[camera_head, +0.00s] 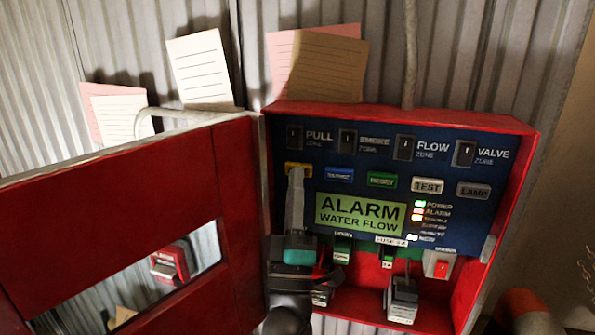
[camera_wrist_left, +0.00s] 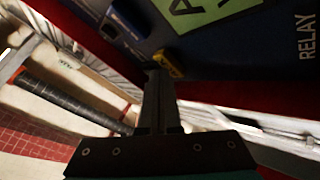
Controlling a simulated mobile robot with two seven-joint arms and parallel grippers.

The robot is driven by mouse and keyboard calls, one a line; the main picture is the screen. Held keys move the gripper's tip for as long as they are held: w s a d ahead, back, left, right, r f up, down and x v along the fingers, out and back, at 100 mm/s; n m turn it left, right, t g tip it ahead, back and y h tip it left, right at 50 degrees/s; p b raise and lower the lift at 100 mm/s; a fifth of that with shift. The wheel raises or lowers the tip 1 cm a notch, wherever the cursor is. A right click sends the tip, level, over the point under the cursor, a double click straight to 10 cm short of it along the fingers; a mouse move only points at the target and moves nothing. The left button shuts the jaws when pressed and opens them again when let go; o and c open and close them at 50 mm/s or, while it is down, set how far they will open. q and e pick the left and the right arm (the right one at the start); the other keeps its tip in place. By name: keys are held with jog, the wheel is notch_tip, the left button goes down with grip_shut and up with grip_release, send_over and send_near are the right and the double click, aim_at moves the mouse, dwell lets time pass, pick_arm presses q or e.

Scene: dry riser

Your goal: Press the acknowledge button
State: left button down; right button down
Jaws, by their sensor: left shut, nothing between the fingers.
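The open red alarm panel (camera_head: 395,112) has a blue face with a row of buttons. A yellow button (camera_head: 298,168) is at the left end of the row; its label is not readable. It also shows in the left wrist view (camera_wrist_left: 168,63). My left gripper (camera_head: 296,174) is shut and empty, fingers pointing up with the tips at the yellow button's lower edge, covering part of it. In the left wrist view the tips (camera_wrist_left: 158,72) are right beside the button; I cannot tell whether they touch it.
Right of it are a blue button (camera_head: 340,175), green RESET button (camera_head: 381,180), TEST button (camera_head: 428,185) and LAMP button (camera_head: 473,190). The display (camera_head: 361,215) reads ALARM WATER FLOW. The red door (camera_head: 120,190) stands open at left, close to my arm.

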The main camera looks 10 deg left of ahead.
pick_arm(q)
jog(key=shift+w, duration=0.3)
jog(key=shift+s, duration=0.1)
dwell(0.4)
jog(key=shift+s+p, duration=0.35)
jog(key=shift+s, duration=0.5)
jog(key=s+p, duration=0.1)
jog(key=s, duration=0.4)
jog(key=shift+a+p, duration=0.1)
jog(key=shift+p, duration=0.3)
